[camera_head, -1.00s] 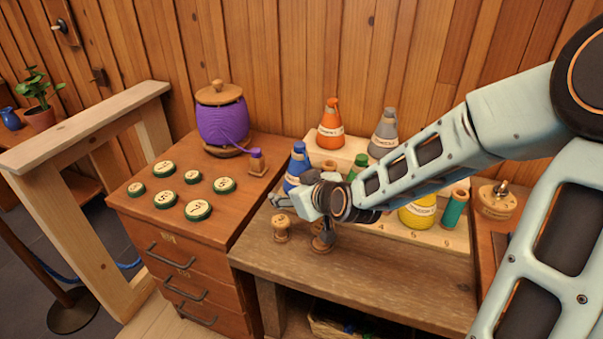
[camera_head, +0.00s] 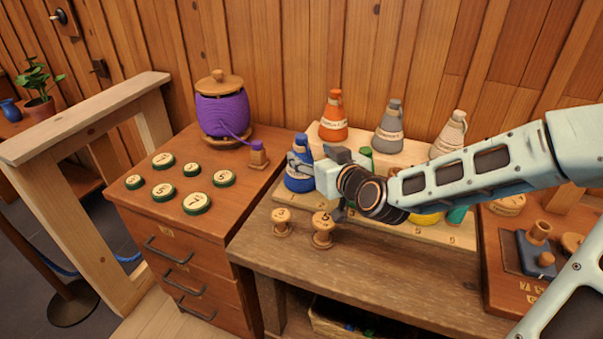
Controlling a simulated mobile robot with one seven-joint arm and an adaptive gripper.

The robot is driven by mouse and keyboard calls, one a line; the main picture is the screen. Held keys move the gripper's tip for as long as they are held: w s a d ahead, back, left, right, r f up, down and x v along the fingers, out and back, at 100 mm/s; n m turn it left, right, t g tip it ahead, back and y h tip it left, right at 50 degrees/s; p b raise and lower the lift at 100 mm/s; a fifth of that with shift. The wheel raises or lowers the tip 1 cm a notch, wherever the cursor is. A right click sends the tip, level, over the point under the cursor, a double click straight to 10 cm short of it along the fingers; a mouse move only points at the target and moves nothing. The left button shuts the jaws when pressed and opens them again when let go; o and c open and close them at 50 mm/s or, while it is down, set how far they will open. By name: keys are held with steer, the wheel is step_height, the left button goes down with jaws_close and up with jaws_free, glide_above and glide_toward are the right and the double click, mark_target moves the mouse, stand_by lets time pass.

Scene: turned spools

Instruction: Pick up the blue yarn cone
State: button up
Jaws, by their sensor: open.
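The blue yarn cone (camera_head: 298,182) stands upright at the left end of the light wooden stand on the workbench. My gripper (camera_head: 312,166) points left at the cone, with its fingers level with the cone's upper half. The gripper is open. Its fingers overlap the cone's right side in this view. I cannot tell whether they touch it or reach around it.
Orange (camera_head: 333,118), grey (camera_head: 389,128) and cream (camera_head: 449,137) cones stand on the raised back step. Green and yellow yarn is partly hidden behind my arm. Two wooden spools (camera_head: 322,231) stand in front. A purple yarn jar (camera_head: 222,114) and numbered discs (camera_head: 197,203) occupy the left cabinet.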

mark_target(305, 150)
steer(key=shift+b+x, duration=0.95)
steer(key=shift+x, duration=2.35)
jaws_close()
